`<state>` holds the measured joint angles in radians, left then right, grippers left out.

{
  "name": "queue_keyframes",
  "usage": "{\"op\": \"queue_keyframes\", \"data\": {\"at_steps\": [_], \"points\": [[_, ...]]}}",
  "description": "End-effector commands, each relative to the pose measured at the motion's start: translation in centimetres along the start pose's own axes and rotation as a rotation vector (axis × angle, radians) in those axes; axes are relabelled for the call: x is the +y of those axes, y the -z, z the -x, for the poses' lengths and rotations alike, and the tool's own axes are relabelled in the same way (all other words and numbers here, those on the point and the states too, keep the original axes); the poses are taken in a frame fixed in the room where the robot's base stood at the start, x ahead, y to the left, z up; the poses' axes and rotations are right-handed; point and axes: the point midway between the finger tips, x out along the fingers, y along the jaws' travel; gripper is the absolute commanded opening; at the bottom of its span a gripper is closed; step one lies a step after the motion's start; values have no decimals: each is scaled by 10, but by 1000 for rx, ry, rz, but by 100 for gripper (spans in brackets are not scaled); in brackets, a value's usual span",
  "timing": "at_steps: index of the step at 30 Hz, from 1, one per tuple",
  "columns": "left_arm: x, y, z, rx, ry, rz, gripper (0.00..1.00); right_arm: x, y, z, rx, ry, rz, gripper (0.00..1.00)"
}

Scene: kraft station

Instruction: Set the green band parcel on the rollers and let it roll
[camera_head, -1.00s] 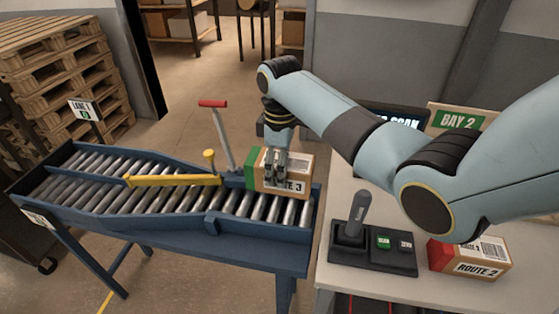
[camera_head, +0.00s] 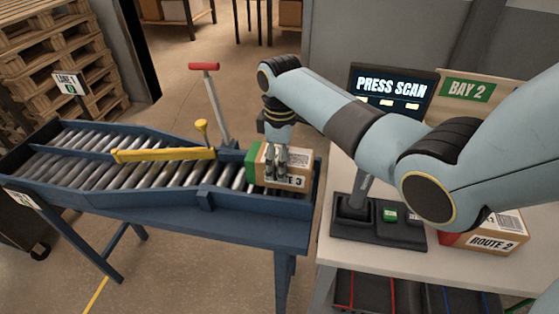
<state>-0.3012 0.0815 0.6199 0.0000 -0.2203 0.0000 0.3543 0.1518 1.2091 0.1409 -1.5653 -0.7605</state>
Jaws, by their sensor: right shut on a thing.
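The green band parcel (camera_head: 297,168) is a brown box with a green end at its left and a label reading part of "ROUTE 3". It is at the right end of the roller conveyor (camera_head: 205,200), low over or on the rollers; I cannot tell whether it bears on them. My right gripper (camera_head: 276,172) points down and is shut on the parcel, hiding part of its label. The rollers slope away to the left, with a yellow diverter bar (camera_head: 165,154) across them. My left gripper is not in view.
A red-handled lever (camera_head: 214,105) stands behind the conveyor. Pallets (camera_head: 60,60) stand far left.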

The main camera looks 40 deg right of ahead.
Motion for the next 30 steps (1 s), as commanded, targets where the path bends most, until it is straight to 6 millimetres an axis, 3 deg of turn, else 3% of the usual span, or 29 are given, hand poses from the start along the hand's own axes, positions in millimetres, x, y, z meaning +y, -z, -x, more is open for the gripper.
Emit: {"op": "queue_keyframes", "data": {"at_steps": [3,12,13,18,20,30], "points": [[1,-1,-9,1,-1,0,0,0,0,-8,1,-1,0,23],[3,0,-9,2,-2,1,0,0,0,-7,1,-1,0,23],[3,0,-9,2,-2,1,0,0,0,-7,1,-1,0,71],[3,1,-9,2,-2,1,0,0,0,-8,0,-1,0,93],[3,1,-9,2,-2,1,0,0,0,-8,0,-1,0,100],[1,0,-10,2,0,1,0,0,-1,-4,0,0,0,100]]}}
